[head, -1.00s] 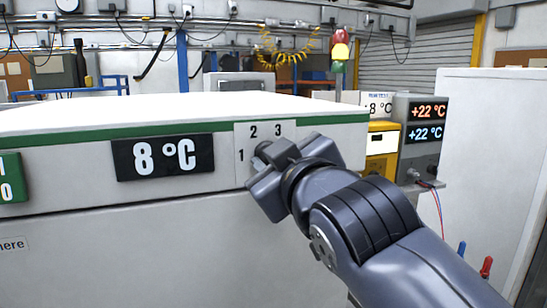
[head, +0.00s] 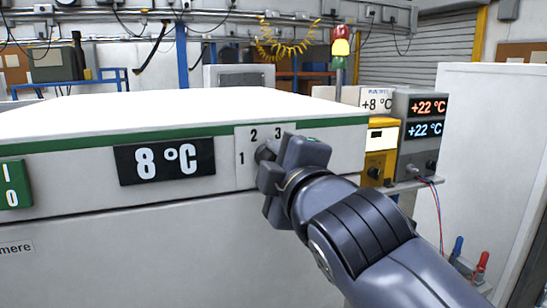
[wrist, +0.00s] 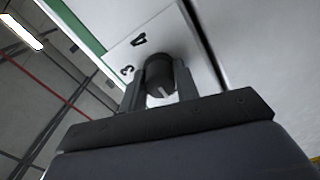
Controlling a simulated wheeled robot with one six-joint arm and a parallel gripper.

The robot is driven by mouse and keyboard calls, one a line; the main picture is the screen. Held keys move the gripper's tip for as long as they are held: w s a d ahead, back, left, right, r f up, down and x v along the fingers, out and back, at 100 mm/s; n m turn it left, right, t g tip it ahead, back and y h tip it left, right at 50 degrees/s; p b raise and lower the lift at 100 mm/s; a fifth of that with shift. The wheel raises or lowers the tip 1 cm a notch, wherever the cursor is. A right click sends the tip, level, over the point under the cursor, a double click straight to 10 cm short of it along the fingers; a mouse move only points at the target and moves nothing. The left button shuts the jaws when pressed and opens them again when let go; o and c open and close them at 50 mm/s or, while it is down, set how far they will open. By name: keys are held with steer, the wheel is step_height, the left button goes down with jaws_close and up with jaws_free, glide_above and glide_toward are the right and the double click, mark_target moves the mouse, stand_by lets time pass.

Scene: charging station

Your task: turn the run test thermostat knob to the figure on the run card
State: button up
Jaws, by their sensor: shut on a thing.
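The dark thermostat knob (head: 264,152) sits on a white dial plate (head: 243,175) on the front of a white cabinet (head: 110,225). The figures 1, 2 and 3 show around it in the head view. My gripper (head: 270,160) is shut on the knob, one finger on each side. In the wrist view the knob (wrist: 158,70) stands between the fingers, with a white mark on its face and the figures 3 and 4 beside it. A black display (head: 165,160) reads 8 °C. The run test card (head: 376,102) behind reads +8 °C.
A green switch (head: 12,184) marked I and 0 is at the cabinet's left. A yellow box (head: 380,150) and a grey unit showing +22 °C twice (head: 420,120) stand behind my arm at the right. A signal lamp (head: 341,45) rises behind the cabinet.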

stand_by(0.6)
steer(key=o, duration=1)
steer(key=shift+s, duration=0.1)
